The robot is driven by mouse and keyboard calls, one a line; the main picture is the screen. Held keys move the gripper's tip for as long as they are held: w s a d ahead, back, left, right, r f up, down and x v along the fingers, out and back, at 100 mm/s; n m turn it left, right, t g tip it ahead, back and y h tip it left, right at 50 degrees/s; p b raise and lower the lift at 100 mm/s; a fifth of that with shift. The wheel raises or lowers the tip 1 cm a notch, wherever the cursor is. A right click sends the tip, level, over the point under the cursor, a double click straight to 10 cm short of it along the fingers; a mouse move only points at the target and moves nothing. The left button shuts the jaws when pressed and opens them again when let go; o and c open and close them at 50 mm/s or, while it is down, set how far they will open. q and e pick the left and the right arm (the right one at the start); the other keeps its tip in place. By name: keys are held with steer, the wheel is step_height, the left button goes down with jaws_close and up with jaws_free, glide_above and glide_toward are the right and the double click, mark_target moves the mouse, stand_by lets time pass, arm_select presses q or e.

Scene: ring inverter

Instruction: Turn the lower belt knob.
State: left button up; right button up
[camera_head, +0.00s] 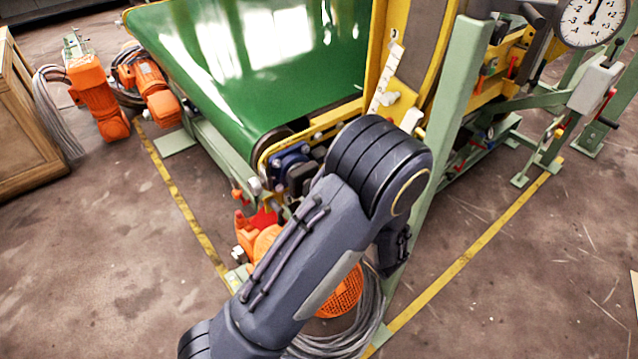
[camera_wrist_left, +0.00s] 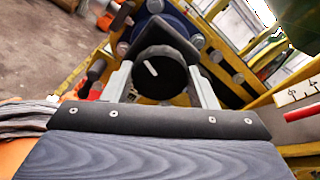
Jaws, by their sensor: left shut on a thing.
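The lower belt knob (camera_wrist_left: 160,72) is round and black with a short white pointer line, tilted up and to the left in the left wrist view. My left gripper (camera_wrist_left: 163,85) has one pale finger on each side of the knob and is shut on it. In the head view a grey arm, which I take as my left, crosses the front of the machine. My right gripper is in neither view.
The green conveyor belt (camera_head: 258,60) lies behind the arm, with a sage-green post (camera_head: 452,110) to its right. Orange motors (camera_head: 97,98) and a wooden crate (camera_head: 25,130) stand at the left. A round dial (camera_head: 592,18) is at top right. Grey cable (camera_head: 355,335) lies coiled below the arm.

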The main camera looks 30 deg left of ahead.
arm_select(q)
steer(key=shift+m+p, duration=4.75)
steer(key=shift+m, duration=1.45)
steer(key=o, duration=1)
steer(key=shift+c, duration=0.2)
steer(key=shift+d, duration=0.1)
steer(key=v, duration=0.7)
steer(key=shift+s+d, duration=0.2)
steer(key=shift+d, duration=0.1)
